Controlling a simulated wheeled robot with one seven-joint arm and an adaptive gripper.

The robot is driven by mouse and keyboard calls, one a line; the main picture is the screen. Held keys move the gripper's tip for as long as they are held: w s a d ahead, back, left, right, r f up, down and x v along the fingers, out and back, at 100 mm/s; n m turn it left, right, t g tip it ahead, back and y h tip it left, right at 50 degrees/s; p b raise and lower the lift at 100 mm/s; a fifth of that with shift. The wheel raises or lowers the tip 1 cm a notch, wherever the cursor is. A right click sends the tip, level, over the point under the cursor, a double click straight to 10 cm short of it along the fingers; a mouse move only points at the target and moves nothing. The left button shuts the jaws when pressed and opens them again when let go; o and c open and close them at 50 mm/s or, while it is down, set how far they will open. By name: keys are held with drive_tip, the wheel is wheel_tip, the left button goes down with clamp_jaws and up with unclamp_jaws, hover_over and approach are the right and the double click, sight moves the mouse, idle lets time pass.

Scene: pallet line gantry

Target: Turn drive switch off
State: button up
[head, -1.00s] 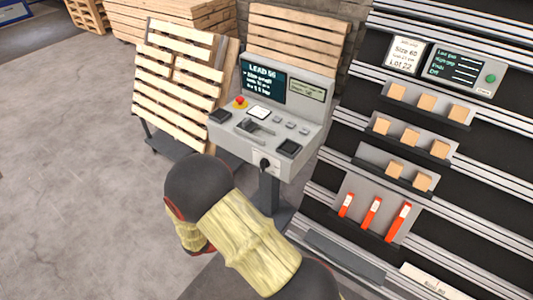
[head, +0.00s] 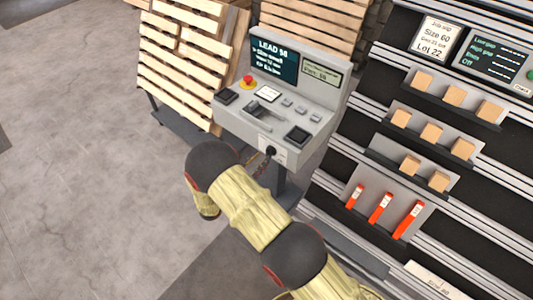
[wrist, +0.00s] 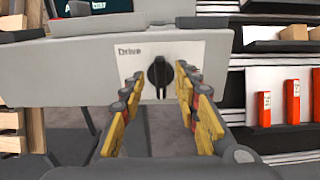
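The drive switch (wrist: 159,75) is a black rotary knob on a white plate marked "Drive", on the front face of the grey console. Its grip bar stands about upright in the wrist view. The switch also shows small and dark in the head view (head: 270,152), just beyond my arm. My gripper (wrist: 160,78) is open, with one yellow-padded finger on each side of the knob in the picture. Gaps show between the fingers and the knob, and I cannot tell how far the tips are from the plate. In the head view my arm mostly hides the gripper.
The console (head: 322,118) carries a screen, a red button (head: 248,82) and several keys on top. Wooden pallets (head: 185,65) lean behind it at left. At right a dark rack holds wooden blocks (head: 431,131) and orange pieces (head: 381,208). Grey floor is open at left.

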sight(267, 152)
drive_tip(key=shift+b+x, duration=0.3)
drive_tip(key=shift+x, duration=1.9)
drive_tip(key=c, duration=0.8)
clamp_jaws()
